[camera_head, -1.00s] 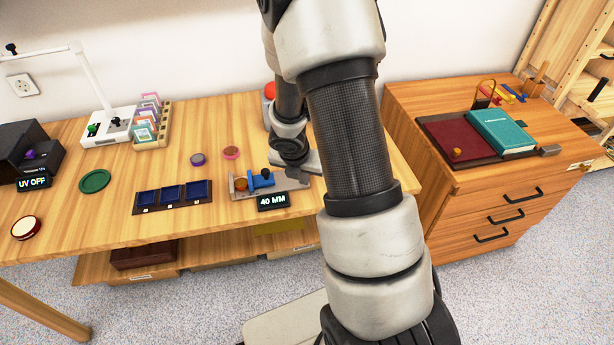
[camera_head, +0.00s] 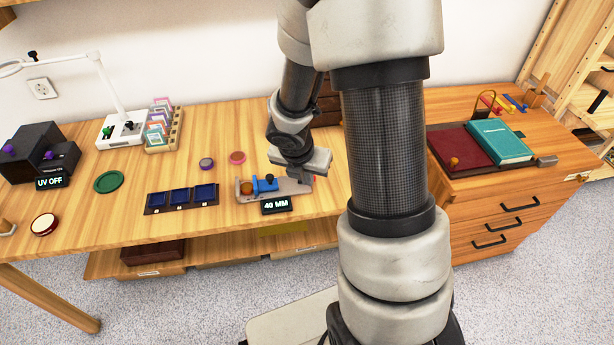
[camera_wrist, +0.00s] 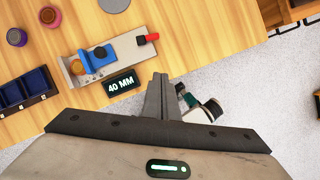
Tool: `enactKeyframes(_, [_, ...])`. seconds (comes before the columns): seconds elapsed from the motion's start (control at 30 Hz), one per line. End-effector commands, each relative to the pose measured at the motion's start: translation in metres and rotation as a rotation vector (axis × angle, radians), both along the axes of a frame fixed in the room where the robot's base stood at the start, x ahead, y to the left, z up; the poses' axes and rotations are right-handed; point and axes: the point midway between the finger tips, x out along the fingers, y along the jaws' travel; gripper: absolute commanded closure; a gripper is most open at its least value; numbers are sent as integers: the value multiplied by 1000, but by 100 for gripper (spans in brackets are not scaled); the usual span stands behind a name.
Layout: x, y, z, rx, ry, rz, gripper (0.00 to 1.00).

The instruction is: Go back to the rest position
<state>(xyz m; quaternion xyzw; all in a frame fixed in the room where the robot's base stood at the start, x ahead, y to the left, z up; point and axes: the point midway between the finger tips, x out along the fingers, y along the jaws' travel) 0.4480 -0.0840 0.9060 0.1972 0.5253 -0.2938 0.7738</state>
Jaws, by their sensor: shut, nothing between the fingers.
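My gripper (camera_head: 304,176) is above the right end of the grey caliper-like fixture (camera_head: 243,193) on the wooden table. In the wrist view the gripper (camera_wrist: 158,82) shows with its fingers together and nothing between them. The fixture carries a blue slider block (camera_head: 265,184) and a brown round piece (camera_head: 247,188). It also shows in the wrist view with a red-tipped part (camera_wrist: 148,38) at its end. A "40 MM" display (camera_head: 277,205) stands at its front edge.
Blue-lined trays (camera_head: 181,197), a green disc (camera_head: 108,181), a magnifier lamp (camera_head: 121,129) and a card rack (camera_head: 163,130) are on the table. A drawer cabinet (camera_head: 520,186) with a teal book (camera_head: 496,141) stands to the right. Bare wood lies behind the trays.

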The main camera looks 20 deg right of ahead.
Motion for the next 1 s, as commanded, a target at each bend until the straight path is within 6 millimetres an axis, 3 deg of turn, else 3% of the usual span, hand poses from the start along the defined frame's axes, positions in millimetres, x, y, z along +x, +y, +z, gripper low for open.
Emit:
enactKeyframes(0.27, [0,0,0,0,0,-1,100])
enactKeyframes(0.37, [1,-1,10,4,-18,-34,100])
enactKeyframes(0.47, [0,-5,46,24,-81,-176,100])
enactKeyframes(0.63, [-23,-9,150,157,-286,-677,100])
enactKeyframes(0.8, [-71,6,242,410,-461,-1244,100])
enactKeyframes(1.0, [-133,43,314,765,-509,-1824,100])
